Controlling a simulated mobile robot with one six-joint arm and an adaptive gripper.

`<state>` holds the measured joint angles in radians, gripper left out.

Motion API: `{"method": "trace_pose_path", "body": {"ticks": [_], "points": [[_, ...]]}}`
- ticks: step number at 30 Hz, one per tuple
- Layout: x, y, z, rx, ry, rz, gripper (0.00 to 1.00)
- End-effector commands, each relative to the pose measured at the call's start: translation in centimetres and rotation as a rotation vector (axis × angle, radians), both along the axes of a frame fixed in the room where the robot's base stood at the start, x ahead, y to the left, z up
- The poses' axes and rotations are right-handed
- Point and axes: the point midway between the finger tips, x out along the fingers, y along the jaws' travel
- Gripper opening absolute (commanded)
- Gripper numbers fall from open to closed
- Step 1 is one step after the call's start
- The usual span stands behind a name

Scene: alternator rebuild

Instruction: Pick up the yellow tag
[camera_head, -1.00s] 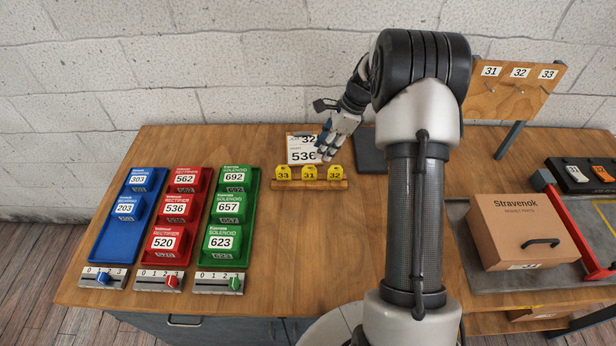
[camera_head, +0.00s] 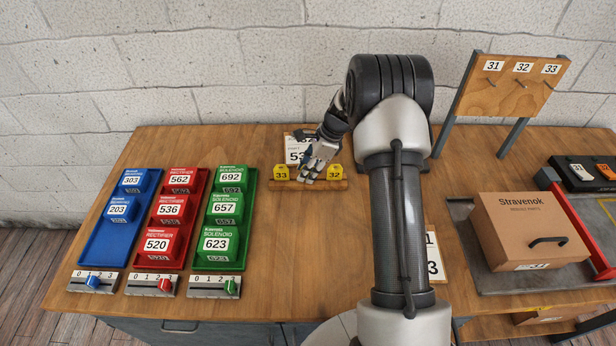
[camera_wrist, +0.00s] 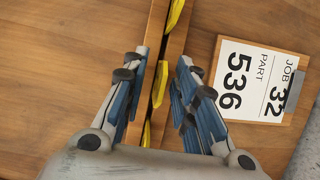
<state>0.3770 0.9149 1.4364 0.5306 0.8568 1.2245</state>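A wooden holder (camera_head: 277,184) stands on the bench with yellow tags in a row. Tag 33 (camera_head: 281,173) is at the left and tag 32 (camera_head: 335,173) at the right. The middle tag, 31 in the earlier frame, is hidden behind my gripper (camera_head: 310,177) in the head view. In the wrist view, my gripper (camera_wrist: 162,66) is open, with its blue-padded fingers on either side of the holder. A yellow tag (camera_wrist: 160,84), seen edge-on, lies between the fingers, with gaps on both sides. Other yellow tags show ahead (camera_wrist: 174,16) and nearer the palm (camera_wrist: 146,134).
A job card (camera_wrist: 252,82) reading 32 and 536 lies beside the holder. A hook board (camera_head: 500,98) and a Stravenok box (camera_head: 525,232) are right. Bench in front of the holder is clear.

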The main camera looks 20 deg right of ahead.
Motion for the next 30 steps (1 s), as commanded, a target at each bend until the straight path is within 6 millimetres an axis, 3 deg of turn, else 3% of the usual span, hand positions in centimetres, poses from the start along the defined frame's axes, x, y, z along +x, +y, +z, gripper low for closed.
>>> {"method": "trace_pose_path", "body": {"ticks": [2, 14, 25, 30], "points": [[0.0, 0.0, 0.1, 0.000, -0.001, 0.000, 0.27], [0.0, 0.0, 0.1, 0.000, -0.001, 0.000, 0.01], [0.0, 0.0, 0.2, 0.000, -0.001, 0.000, 0.00], [0.1, -0.1, 1.7, -0.002, -0.004, -0.001, 0.00]]}}
